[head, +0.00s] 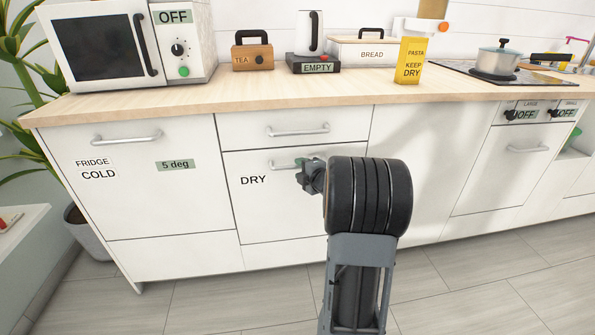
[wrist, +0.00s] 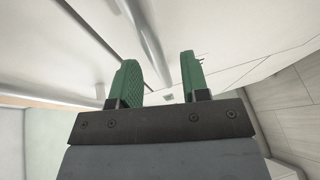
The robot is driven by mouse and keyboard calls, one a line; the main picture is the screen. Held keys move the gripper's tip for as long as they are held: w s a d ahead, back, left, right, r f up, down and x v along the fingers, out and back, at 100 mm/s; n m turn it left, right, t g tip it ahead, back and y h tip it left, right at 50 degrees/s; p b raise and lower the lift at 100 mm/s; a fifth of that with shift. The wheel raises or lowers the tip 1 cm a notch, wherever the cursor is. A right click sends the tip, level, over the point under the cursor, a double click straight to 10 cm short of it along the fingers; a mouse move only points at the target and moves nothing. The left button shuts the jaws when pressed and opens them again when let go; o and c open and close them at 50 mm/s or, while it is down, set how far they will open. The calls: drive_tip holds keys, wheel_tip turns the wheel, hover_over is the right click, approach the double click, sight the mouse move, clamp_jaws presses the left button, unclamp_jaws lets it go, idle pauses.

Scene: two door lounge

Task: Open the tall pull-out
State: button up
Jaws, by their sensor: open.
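The pull-out front marked DRY (head: 270,205) is a tall white panel in the middle of the counter, and it looks shut. Its horizontal metal handle (head: 283,165) is near its top edge, with the right end hidden by my gripper. My gripper (head: 303,165) is at the right part of this handle, mostly hidden behind my dark wrist. In the wrist view my gripper (wrist: 160,78) is open, with two green fingers apart. A metal bar (wrist: 145,35) runs down towards the gap between them, close to the left finger. I cannot tell whether they touch.
A drawer with its own handle (head: 298,131) is just above. The fridge front (head: 130,185) is to the left. A plain white panel (head: 425,150) and the oven front (head: 510,165) are to the right. The floor (head: 235,300) in front is clear.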

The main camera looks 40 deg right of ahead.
drive_tip(key=shift+w+f, duration=0.25)
drive_tip(key=shift+w, duration=1)
drive_tip(key=shift+c, duration=0.3)
clamp_jaws()
